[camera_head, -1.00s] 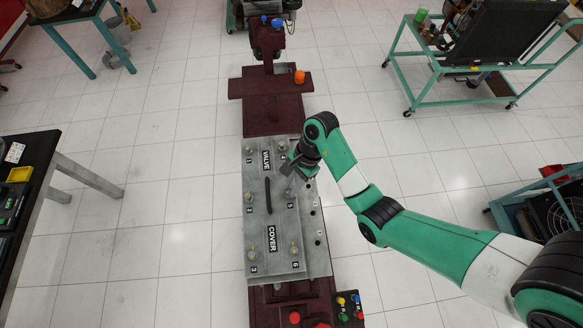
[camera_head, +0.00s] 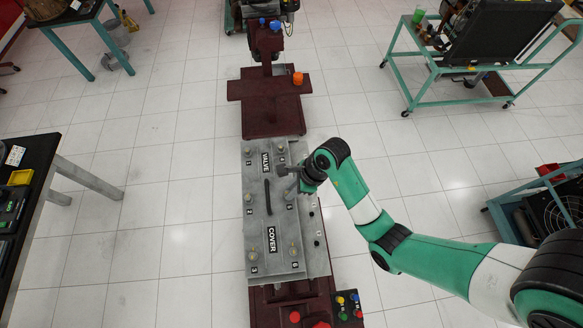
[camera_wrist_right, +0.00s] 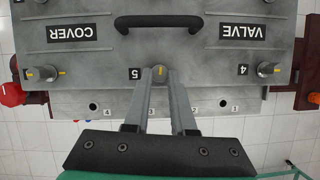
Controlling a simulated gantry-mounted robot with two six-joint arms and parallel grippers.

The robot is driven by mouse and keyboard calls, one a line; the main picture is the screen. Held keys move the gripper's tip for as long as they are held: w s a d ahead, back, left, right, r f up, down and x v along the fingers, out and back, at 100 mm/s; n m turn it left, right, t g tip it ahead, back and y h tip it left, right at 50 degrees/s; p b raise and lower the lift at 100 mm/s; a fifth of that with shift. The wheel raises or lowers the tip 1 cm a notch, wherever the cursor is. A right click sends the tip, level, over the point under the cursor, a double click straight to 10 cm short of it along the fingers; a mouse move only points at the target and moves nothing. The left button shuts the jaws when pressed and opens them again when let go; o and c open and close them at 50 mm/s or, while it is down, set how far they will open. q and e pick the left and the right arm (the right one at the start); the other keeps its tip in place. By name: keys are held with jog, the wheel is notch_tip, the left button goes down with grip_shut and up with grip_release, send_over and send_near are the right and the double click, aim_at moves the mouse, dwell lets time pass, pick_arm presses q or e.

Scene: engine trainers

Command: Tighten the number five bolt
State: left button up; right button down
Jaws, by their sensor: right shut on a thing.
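The number five bolt (camera_wrist_right: 159,73) stands on the valve cover (camera_wrist_right: 190,55), beside its "5" label, with a yellow mark on its top. My right gripper (camera_wrist_right: 160,76) has its two fingers on either side of the bolt head, shut on it. In the head view, my right gripper (camera_head: 291,194) comes in from the right over the cover's right edge and hides most of that bolt. The grey valve cover (camera_head: 254,240) lies on a dark red stand. My left gripper is not in view.
A black handle (camera_head: 267,197) runs along the cover's middle. Other numbered bolts stand around it, such as bolt four (camera_wrist_right: 268,69) and bolt six (camera_head: 294,251). A control box with coloured buttons (camera_head: 348,305) is at the front right. The floor beside the stand is clear.

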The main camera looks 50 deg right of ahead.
jog(key=shift+m, duration=0.5)
jog(key=c, duration=0.7)
grip_release()
jog(key=shift+c, duration=0.2)
jog(key=shift+r, duration=0.1)
